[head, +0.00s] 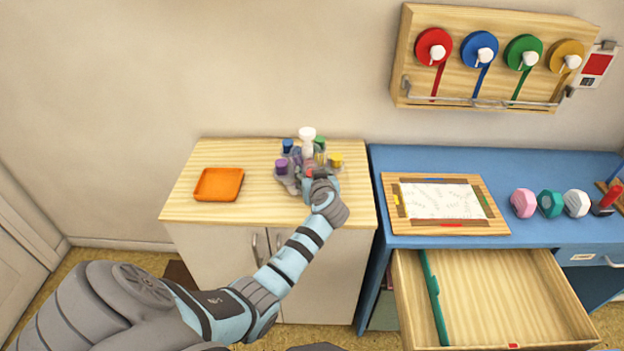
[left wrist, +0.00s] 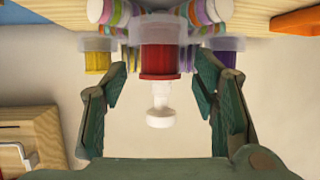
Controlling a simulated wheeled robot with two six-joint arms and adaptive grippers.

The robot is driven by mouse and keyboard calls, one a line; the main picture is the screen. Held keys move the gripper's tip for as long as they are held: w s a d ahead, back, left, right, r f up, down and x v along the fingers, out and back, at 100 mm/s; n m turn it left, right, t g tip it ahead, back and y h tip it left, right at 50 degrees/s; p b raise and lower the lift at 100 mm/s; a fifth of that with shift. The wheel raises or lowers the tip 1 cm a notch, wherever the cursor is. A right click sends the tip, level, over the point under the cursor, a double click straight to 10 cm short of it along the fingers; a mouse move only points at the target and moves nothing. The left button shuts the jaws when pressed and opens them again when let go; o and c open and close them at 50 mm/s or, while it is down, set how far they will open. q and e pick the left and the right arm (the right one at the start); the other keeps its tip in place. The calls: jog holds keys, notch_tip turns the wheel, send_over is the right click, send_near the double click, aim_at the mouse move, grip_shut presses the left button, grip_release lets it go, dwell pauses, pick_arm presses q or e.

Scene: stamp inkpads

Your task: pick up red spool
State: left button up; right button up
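The red spool (left wrist: 160,61) shows in the left wrist view, in a clear holder with a white knob on its outer end. It is in a round rack (head: 284,183) on the wooden cabinet, mostly hidden behind my left gripper in the head view. My left gripper (head: 318,182) is at the front of the rack. In the left wrist view its fingers (left wrist: 163,66) are open, one on each side of the red spool, with visible gaps. My right gripper is not in view.
Purple (head: 281,167), blue (head: 287,145), green (head: 320,143) and yellow (head: 336,160) spools sit close around in the rack. An orange tray (head: 218,184) lies to the left on the cabinet. A blue desk (head: 400,158) with an open drawer (head: 490,295) stands to the right.

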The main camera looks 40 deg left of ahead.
pick_arm(q)
jog(key=shift+d, duration=0.1)
jog(key=c, duration=1)
jog(key=shift+r, duration=0.15)
